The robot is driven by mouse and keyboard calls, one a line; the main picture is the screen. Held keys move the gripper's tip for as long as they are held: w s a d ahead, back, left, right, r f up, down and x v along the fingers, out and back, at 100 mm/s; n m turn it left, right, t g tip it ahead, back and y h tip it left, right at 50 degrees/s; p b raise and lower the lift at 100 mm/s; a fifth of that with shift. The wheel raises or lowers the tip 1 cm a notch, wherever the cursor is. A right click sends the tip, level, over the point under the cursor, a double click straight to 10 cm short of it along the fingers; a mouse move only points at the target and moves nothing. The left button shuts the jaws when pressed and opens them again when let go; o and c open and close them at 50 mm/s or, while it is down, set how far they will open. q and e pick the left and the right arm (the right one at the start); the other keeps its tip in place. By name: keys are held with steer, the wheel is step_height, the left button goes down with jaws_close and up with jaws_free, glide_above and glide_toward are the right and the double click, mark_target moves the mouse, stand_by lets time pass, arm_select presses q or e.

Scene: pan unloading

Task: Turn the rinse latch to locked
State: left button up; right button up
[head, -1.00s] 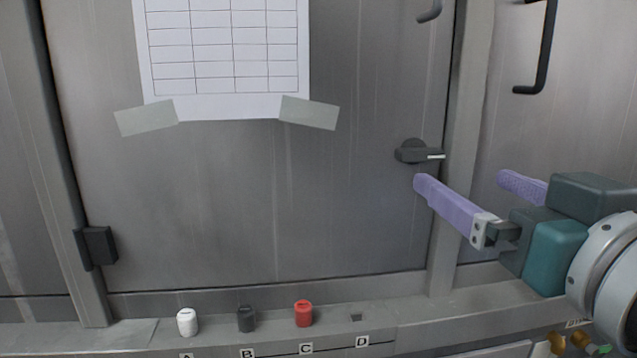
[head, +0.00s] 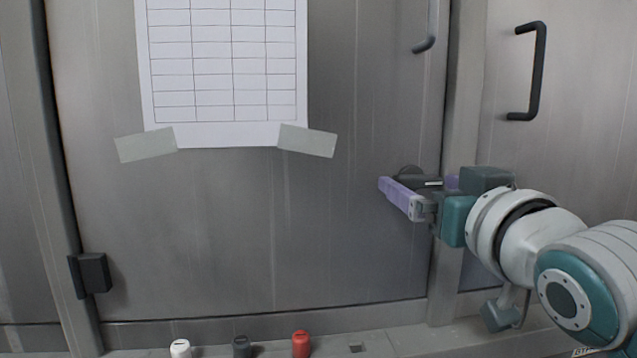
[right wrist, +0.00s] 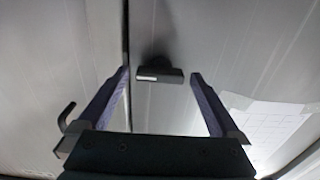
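The rinse latch (head: 409,171) is a dark round knob with a short bar handle on the grey door, near its right edge. The bar lies level, its white-marked end pointing right in the head view. My right gripper (head: 416,183) is at the latch and hides part of it. In the right wrist view the latch (right wrist: 160,75) appears between the two purple fingertips of the open gripper (right wrist: 160,77), with gaps on both sides. I cannot tell whether either finger touches it. My left gripper is not in view.
A taped paper chart (head: 222,75) hangs on the door. Black handles (head: 538,70) are to the upper right. A white cap (head: 180,348), a black cap (head: 241,346) and a red cap (head: 301,343) stand on the ledge below. The door's lower middle is clear.

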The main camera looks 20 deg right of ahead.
steer(key=c, duration=1.3)
steer(key=shift+o, duration=0.2)
steer(key=n+p, duration=0.2)
steer(key=n, duration=0.1)
steer(key=shift+r+p, duration=0.15)
steer(key=shift+p, duration=0.25)
steer(key=n+p, duration=0.2)
steer(key=n, duration=0.2)
steer(key=shift+n, duration=0.3)
steer(key=n+p, duration=0.1)
steer(key=n, duration=0.3)
steer(key=shift+n+p, duration=0.3)
steer(key=shift+p, duration=0.05)
steer(key=n, duration=0.5)
steer(key=shift+n+p, duration=0.3)
steer(key=shift+f+n, duration=0.2)
steer(key=shift+n, duration=0.1)
